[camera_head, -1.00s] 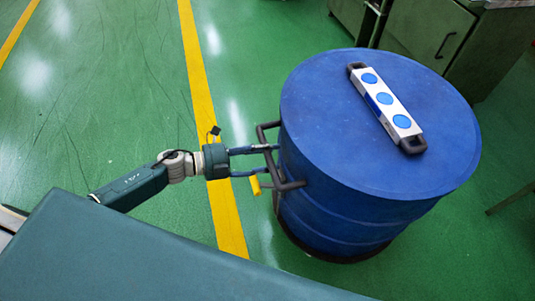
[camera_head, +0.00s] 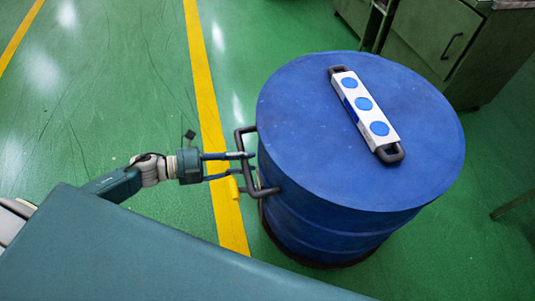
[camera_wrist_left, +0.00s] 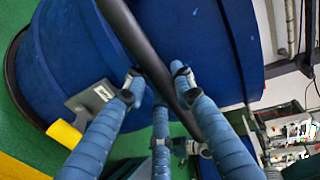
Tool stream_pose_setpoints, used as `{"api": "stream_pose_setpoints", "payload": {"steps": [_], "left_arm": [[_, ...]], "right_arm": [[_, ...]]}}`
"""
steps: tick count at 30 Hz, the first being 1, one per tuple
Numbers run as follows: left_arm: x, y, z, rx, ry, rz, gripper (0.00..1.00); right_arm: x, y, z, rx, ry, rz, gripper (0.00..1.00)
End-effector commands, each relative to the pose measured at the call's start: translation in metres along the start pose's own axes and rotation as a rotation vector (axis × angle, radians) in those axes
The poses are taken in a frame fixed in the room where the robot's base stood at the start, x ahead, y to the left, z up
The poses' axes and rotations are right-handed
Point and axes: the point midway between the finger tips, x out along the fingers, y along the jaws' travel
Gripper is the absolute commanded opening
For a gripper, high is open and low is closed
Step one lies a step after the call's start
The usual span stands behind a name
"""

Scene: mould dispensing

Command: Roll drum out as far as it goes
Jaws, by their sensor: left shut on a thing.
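The blue drum (camera_head: 320,150) stands upright on a dark base on the green floor, right of centre in the head view. A dark handle (camera_head: 246,160) sticks out from its left side, with a yellow piece (camera_head: 234,188) below it. My left gripper (camera_head: 246,164) reaches in from the left and is shut on the handle bar. In the left wrist view the blue fingers (camera_wrist_left: 158,92) close around the dark bar (camera_wrist_left: 150,60), with the drum wall (camera_wrist_left: 60,75) behind and the yellow piece (camera_wrist_left: 64,133) at lower left. My right gripper is not in view.
A white and blue bar with dark end grips (camera_head: 365,110) lies on the drum lid. Green cabinets (camera_head: 430,40) stand behind the drum at upper right. A yellow floor line (camera_head: 208,110) runs left of the drum. The floor further left is clear.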

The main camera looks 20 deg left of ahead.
Motion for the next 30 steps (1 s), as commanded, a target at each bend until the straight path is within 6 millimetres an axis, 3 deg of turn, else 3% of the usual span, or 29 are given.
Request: {"api": "stream_pose_setpoints", "payload": {"steps": [1,6,18,19,21,30], "left_arm": [[-0.017,0.009,0.001,-0.004,-0.005,0.014,0.0],[-0.046,0.013,0.0,-0.002,-0.006,0.009,0.0],[-0.056,0.013,0.001,0.001,-0.005,0.007,0.0],[-0.056,0.013,0.001,0.001,-0.005,0.007,0.29],[-0.056,0.013,0.001,0.001,-0.005,0.007,0.43],[-0.055,0.012,0.0,0.001,-0.004,0.004,0.44]], "right_arm": [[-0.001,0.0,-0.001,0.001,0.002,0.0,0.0],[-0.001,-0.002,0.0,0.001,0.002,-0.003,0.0],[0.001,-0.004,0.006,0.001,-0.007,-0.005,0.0],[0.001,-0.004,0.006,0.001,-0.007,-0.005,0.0],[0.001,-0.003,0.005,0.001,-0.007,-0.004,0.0],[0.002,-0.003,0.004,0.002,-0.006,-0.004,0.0]]}}
